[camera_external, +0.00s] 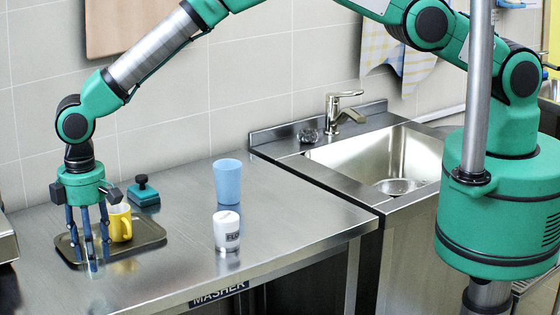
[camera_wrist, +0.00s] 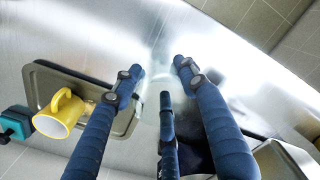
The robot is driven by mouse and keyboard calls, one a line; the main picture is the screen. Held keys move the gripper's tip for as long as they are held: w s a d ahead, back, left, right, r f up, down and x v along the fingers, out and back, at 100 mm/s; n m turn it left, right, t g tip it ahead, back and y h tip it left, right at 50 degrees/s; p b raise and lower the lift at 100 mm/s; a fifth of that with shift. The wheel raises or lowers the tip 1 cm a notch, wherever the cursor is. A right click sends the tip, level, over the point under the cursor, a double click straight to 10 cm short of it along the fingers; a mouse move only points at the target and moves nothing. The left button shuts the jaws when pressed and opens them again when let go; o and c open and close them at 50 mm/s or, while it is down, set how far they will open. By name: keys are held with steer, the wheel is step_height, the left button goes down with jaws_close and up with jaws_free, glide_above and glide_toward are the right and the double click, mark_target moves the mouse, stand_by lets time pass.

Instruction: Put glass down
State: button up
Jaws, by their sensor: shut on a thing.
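My gripper (camera_external: 88,250) has its three blue fingers pointing down at the left end of the steel counter, over the left part of a dark tray (camera_external: 152,238). The fingers are closed around a clear glass (camera_wrist: 152,90), which shows only faintly between the fingertips in the wrist view. In the outside view the glass is hard to make out against the steel. The fingertips are low, near the tray; I cannot tell whether the glass touches it. A yellow mug (camera_external: 120,224) stands on the tray just right of my fingers; it also shows in the wrist view (camera_wrist: 55,118).
A green block with a black knob (camera_external: 144,195) sits behind the tray. A light blue cup (camera_external: 228,183) and a white lettered cup (camera_external: 226,232) stand right of it. The counter front between tray and white cup is clear. A sink (camera_external: 380,160) lies further right.

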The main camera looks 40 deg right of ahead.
steer(key=shift+w+a, duration=0.15)
steer(key=shift+a, duration=0.1)
steer(key=shift+f, duration=1.75)
steer(key=shift+f, duration=0.2)
steer(key=o, duration=1.3)
steer(key=shift+r, duration=6.2)
